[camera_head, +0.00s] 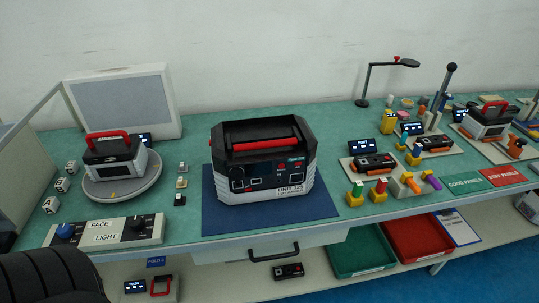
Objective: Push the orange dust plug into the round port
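A black and grey unit (262,160) with a red handle stands upright on a blue mat (215,222) at the table's middle. Its front has small dials, buttons and sockets; I cannot tell which is the round port. Neither of my grippers is in view.
A second red-handled unit (115,158) sits on a round grey turntable (122,188) at the left. A control panel (105,232) lies in front of it. Several yellow blocks and small black devices stand right of the mat. Green and red trays (419,237) sit below.

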